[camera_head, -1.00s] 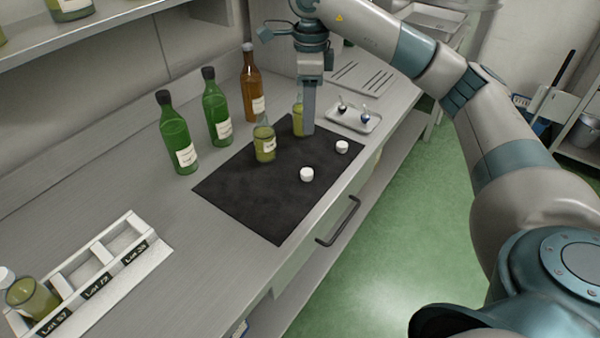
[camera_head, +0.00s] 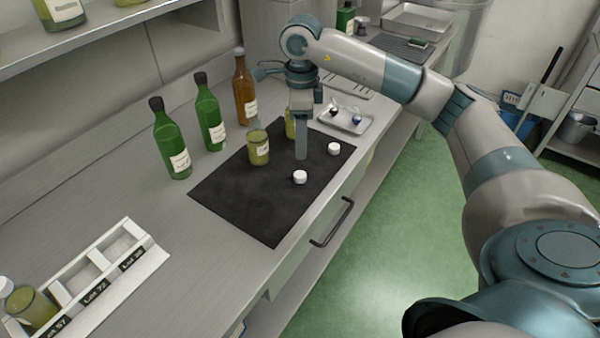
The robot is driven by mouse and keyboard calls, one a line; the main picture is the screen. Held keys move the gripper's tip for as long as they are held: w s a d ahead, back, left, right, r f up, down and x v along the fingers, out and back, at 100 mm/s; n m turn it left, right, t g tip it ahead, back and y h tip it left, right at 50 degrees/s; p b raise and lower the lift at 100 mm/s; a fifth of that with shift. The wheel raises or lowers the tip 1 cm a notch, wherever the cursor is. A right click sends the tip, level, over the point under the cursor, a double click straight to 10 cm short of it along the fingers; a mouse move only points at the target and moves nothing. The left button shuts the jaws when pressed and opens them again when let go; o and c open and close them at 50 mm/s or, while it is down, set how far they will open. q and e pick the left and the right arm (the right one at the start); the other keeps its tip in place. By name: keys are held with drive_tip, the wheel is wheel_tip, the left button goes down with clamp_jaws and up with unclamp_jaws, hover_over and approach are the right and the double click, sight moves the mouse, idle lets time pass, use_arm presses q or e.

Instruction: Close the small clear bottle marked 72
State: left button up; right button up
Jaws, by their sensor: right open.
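Two small clear bottles with yellow-green contents stand uncapped on the black mat (camera_head: 250,205). The nearer bottle (camera_head: 259,150) has a pale label, too small to read. The farther bottle (camera_head: 290,124) is partly hidden behind my right gripper's fingers. I cannot tell which is marked 72. Two white caps lie on the mat: a nearer cap (camera_head: 300,177) and a farther cap (camera_head: 334,149). My right gripper (camera_head: 301,156) points down, open and empty, just beyond the nearer cap and right of the nearer bottle. My left gripper is out of view.
Two green bottles (camera_head: 172,145) (camera_head: 210,118) and a brown bottle (camera_head: 244,95) stand behind the mat. A small tray (camera_head: 345,130) holds two dark-tipped items. A white rack (camera_head: 140,262) with lot labels holds a capped bottle (camera_head: 30,308). Counter between rack and mat is clear.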

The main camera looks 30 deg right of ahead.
drive_tip(key=p, duration=0.2)
hover_over(300, 174)
drive_tip(key=f, duration=0.5)
drive_tip(key=shift+s+a, duration=0.1)
drive_tip(key=shift+s, duration=0.25)
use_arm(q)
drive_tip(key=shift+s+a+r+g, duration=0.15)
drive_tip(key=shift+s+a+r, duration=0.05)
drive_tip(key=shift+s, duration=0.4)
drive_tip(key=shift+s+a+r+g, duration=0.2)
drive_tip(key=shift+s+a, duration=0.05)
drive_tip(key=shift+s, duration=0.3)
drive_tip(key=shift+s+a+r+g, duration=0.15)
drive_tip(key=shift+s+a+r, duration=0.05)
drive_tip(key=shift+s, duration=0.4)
use_arm(e)
drive_tip(key=shift+f, duration=0.45)
drive_tip(key=shift+w+f+p, duration=0.1)
drive_tip(key=shift+f+p, duration=0.25)
drive_tip(key=shift+f, duration=0.1)
wheel_tip(300, 174, down, 3)
drive_tip(key=shift+w+p, duration=0.15)
drive_tip(key=shift+p, duration=0.7)
drive_tip(key=shift+f, duration=0.65)
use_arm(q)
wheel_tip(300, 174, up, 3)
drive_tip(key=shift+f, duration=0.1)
use_arm(e)
drive_tip(key=c, duration=1.1)
